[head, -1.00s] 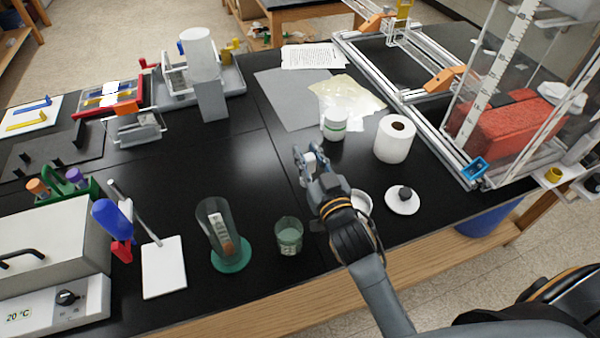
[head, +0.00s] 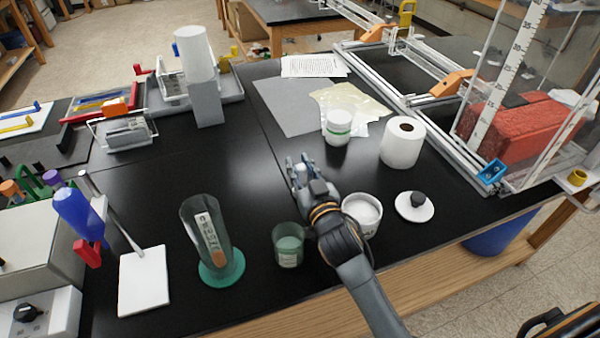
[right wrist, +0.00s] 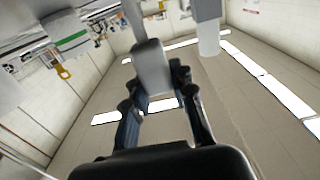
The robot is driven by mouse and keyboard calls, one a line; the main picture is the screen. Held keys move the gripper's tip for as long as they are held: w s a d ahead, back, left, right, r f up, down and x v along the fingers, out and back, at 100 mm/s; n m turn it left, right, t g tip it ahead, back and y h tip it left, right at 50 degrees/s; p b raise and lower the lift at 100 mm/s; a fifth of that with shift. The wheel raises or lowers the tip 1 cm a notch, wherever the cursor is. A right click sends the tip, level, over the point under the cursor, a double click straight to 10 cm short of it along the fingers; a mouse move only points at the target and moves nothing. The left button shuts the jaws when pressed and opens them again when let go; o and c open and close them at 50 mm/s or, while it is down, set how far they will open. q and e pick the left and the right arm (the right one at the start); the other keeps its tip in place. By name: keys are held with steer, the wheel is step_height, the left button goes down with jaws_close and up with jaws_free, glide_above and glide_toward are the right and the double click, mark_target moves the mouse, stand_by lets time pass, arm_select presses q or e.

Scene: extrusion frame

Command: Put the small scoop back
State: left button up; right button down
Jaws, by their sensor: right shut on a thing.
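My right gripper (head: 302,168) is above the black bench near the middle of the head view, its arm coming up from the bottom. It is shut on a small pale grey piece that looks like the small scoop. In the right wrist view the scoop (right wrist: 152,68) shows as a smooth pale block between the fingers (right wrist: 152,95); its full shape cannot be made out. An open white tub (head: 364,210) stands just right of the gripper's wrist, partly covered by it, with white contents. Its round lid with a dark knob (head: 415,206) lies to its right. My left gripper is not in view.
A green beaker (head: 288,246) and a tilted clear tube on a green base (head: 212,240) stand left of my arm. A white jar (head: 338,127) and a paper roll (head: 402,142) stand behind right.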

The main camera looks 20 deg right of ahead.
steer(key=shift+r, duration=0.15)
steer(key=shift+f, duration=0.25)
steer(key=c, duration=1.1)
jaws_free()
steer(key=shift+r, duration=0.15)
steer(key=shift+s+r, duration=0.1)
steer(key=shift+r, duration=0.05)
steer(key=shift+s+d+b, duration=0.2)
steer(key=shift+s+b, duration=0.9)
steer(key=shift+s, duration=4.85)
